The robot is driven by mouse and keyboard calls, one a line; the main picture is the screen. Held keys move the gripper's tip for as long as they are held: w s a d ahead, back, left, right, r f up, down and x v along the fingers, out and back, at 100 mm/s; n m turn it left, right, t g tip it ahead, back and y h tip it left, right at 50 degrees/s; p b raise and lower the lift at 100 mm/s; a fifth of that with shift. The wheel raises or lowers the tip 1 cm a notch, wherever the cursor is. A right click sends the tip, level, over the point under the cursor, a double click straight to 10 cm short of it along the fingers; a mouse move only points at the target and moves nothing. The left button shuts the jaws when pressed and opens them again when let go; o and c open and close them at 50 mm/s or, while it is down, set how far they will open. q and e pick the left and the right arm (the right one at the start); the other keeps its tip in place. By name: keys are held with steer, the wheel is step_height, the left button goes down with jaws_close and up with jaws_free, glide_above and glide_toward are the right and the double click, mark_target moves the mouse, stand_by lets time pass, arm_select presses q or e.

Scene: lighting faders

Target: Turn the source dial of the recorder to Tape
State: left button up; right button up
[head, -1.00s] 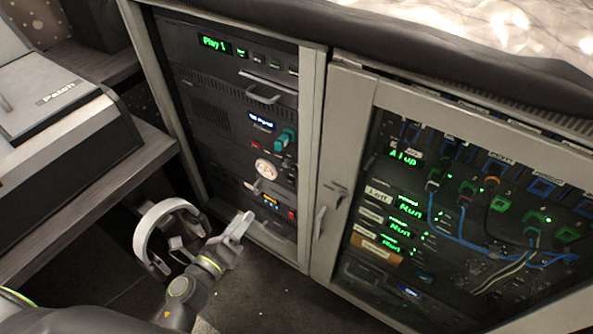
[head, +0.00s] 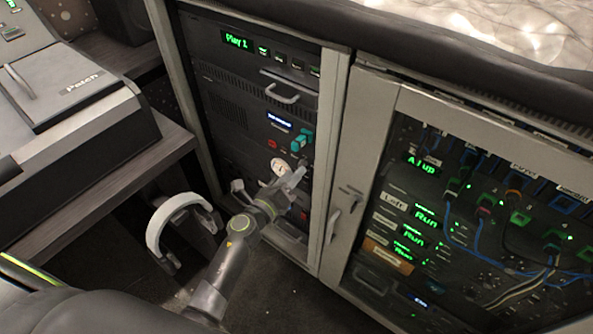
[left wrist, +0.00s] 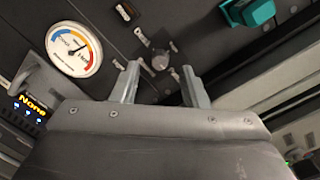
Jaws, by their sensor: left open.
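The recorder is among the units in the left rack (head: 245,150), but I cannot tell its exact bounds. In the left wrist view a small grey round dial (left wrist: 160,62) with small label plates around it sits on a dark panel. It lies between and just beyond my left fingertips, apart from them. Its label words are too small to read. My left gripper (head: 294,178) is open and empty in front of the rack's lower part; it also shows in the left wrist view (left wrist: 163,80). In the head view the gripper hides the dial. My right gripper is out of view.
A round gauge (left wrist: 74,49) and a display reading "None" (left wrist: 27,108) are left of the dial. A teal part (left wrist: 250,12) is upper right. The rack's pale door post (head: 335,150) stands right of my gripper. A white headphone-like band (head: 160,235) is at left.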

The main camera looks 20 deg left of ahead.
mark_target(302, 164)
arm_select(q)
steer(key=shift+x, duration=1.35)
jaws_close()
